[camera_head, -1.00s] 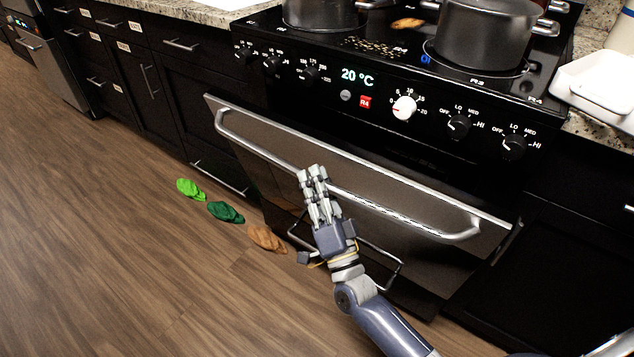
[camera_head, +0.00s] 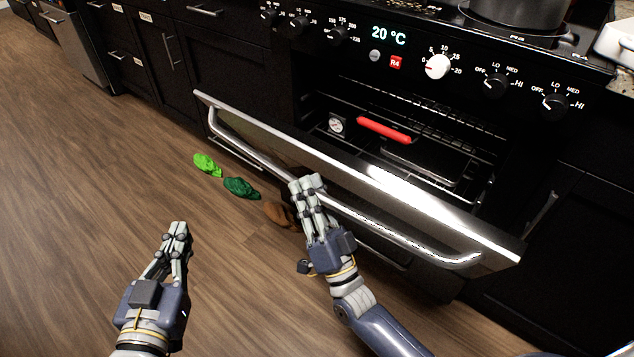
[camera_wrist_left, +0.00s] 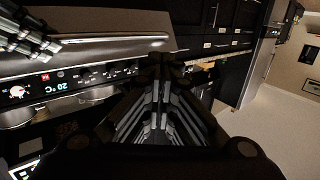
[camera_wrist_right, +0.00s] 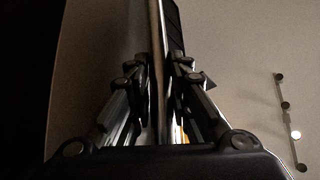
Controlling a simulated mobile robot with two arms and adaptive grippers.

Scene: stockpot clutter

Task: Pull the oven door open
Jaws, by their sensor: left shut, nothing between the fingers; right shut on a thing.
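The oven door (camera_head: 400,195) is partly open, tilted outward at its top, with the cavity showing behind it. Its long metal handle (camera_head: 400,238) runs across the front. My right gripper (camera_head: 308,188) is at the handle, left of its middle, and shut on it. In the right wrist view the fingers close on a thin bar (camera_wrist_right: 158,75). My left gripper (camera_head: 178,232) is shut and empty over the floor, left of the door and apart from it. The left wrist view (camera_wrist_left: 160,95) shows its fingers together.
Inside the oven are wire racks, a red-handled item (camera_head: 384,130) and a small dial thermometer (camera_head: 337,124). Light green (camera_head: 207,165), dark green (camera_head: 241,188) and brown (camera_head: 279,214) cloth-like items lie on the floor left of the door. A pot (camera_head: 518,12) stands on the cooktop. Floor at left is clear.

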